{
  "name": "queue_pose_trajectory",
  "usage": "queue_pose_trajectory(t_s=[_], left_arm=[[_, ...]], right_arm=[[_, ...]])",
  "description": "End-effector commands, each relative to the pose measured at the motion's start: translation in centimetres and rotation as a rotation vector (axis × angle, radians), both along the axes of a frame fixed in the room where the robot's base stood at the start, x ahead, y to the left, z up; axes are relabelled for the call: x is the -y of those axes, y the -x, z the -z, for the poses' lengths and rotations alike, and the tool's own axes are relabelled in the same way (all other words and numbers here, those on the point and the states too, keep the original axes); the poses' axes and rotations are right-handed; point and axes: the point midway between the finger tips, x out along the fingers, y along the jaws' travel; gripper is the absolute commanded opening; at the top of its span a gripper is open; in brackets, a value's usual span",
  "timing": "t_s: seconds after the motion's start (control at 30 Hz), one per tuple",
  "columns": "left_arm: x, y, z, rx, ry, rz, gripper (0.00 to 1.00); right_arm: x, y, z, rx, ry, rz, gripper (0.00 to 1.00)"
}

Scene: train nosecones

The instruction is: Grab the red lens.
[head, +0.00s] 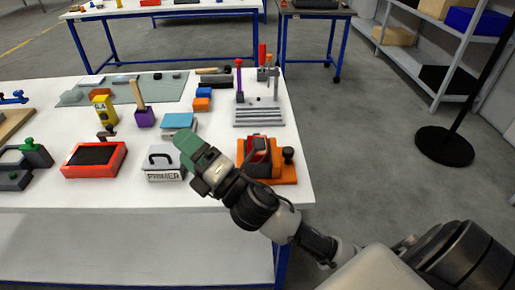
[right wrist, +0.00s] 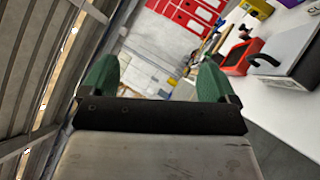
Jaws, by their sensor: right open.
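A red piece (head: 257,149), which looks like the red lens, sits in an orange fixture (head: 284,173) at the table's right front corner. My forearm and wrist pass close in front of it and hide part of it. My right gripper (head: 187,147) has green fingers and is left of the fixture, above the table near the primer box. In the right wrist view the fingers of the gripper (right wrist: 155,80) are spread with nothing between them. The red piece cannot be made out in that view. My left gripper is not in view.
The white table (head: 225,185) also holds a primer box (head: 164,176), a red box with a dark top (head: 95,171), a blue-topped block (head: 179,122) and a grey stand (head: 258,115). A black pole base (head: 445,147) stands on the floor at right, beside shelving.

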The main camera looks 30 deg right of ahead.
Motion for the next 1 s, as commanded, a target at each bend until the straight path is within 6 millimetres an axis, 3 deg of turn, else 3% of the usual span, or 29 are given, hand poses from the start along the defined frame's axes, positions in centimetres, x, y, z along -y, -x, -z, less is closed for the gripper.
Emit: queue_pose_trajectory(t_s=[0.07,0.17,0.27,0.37,0.47,0.53,0.63,0.73,0.77,0.9,1.0], left_arm=[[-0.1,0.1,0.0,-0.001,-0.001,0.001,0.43],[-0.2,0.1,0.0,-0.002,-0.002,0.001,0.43],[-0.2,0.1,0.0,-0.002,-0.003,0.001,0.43],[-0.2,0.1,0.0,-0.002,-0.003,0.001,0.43],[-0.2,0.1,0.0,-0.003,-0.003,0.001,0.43],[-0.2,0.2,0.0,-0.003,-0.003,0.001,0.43],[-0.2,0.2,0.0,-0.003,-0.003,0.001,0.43],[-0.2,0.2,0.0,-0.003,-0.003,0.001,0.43],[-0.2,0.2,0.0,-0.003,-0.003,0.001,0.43],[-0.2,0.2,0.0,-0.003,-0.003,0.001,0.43],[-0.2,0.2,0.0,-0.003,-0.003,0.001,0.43]], right_arm=[[-2.6,0.1,-2.7,0.256,0.267,-0.081,0.89],[-5.6,1.0,-3.9,0.571,0.614,-0.182,0.89],[-7.4,1.7,-3.1,0.871,0.964,-0.286,0.89],[-7.3,1.6,-1.1,1.144,1.313,-0.411,0.89],[-5.0,0.5,1.3,1.374,1.654,-0.574,0.89],[-2.0,-0.6,2.6,1.497,1.881,-0.723,0.89],[3.7,-2.3,3.2,1.6,2.165,-0.988,0.89],[9.6,-3.4,2.4,1.609,2.361,-1.281,0.89],[11.3,-3.5,2.0,-1.547,-2.328,1.323,0.89],[16.7,-3.4,0.1,-1.32,-2.17,1.451,0.89],[18.4,-3.2,-0.5,-1.249,-2.119,1.501,0.89]])
